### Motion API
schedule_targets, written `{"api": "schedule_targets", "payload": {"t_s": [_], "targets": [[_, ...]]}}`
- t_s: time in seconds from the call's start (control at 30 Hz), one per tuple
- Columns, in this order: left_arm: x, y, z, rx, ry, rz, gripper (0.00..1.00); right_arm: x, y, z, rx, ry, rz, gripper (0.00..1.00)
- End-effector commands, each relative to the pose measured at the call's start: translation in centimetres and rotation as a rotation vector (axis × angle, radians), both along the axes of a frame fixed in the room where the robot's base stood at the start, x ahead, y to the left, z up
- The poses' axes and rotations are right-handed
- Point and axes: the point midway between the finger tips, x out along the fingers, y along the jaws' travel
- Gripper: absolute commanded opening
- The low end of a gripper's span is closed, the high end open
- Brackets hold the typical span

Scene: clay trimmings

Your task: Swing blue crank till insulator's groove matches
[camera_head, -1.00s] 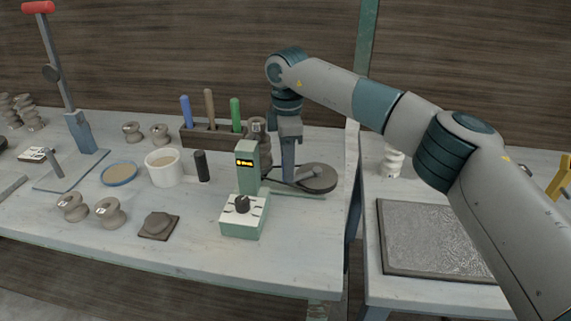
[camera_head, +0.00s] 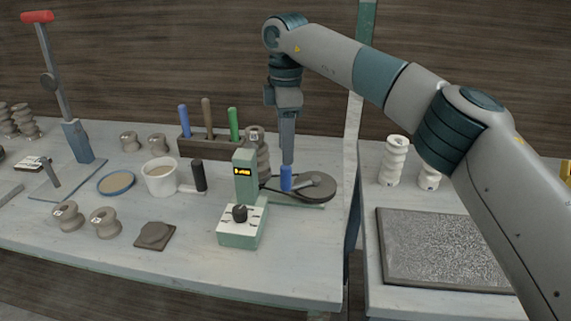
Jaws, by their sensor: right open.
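The blue crank handle (camera_head: 286,178) stands upright at the left side of a dark round wheel (camera_head: 322,190), with a grey crank arm running from it toward the wheel's middle. My right gripper (camera_head: 287,160) points straight down just above the blue handle. It is open, though its fingers overlap in this view and their gap is hidden. A grey-brown ribbed insulator (camera_head: 262,158) stands behind the green device (camera_head: 245,175), which partly hides it. Its groove cannot be made out. The device has a small lit yellow display, too small to read, and a black knob. My left gripper is out of view.
A tool rack (camera_head: 210,145) with blue, brown and green handles stands behind. A white mug (camera_head: 160,178), a dark upright handle (camera_head: 198,176) and several small clay spools lie left. A red-topped lever stand (camera_head: 78,140) is far left. White insulators (camera_head: 394,162) stand on the right table.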

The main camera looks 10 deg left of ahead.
Motion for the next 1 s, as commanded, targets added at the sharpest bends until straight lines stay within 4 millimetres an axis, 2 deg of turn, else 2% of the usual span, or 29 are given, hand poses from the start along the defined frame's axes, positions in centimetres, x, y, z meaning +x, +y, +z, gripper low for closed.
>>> {"api": "schedule_targets", "payload": {"t_s": [0.13,0.3,0.5,0.67,1.0], "targets": [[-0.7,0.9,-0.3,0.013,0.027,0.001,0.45,0.0,0.1,3.2,0.001,-0.004,0.0,0.4],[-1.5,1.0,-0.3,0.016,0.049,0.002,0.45,0.0,0.0,6.3,0.002,-0.002,-0.001,0.4],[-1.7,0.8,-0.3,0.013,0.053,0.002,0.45,0.0,-0.1,8.7,0.0,-0.001,-0.001,0.4],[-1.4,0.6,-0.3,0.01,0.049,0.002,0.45,0.0,-0.1,9.3,0.001,0.0,-0.001,0.4],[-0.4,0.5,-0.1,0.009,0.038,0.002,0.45,0.0,-0.1,9.4,0.001,0.0,-0.001,0.4]]}}
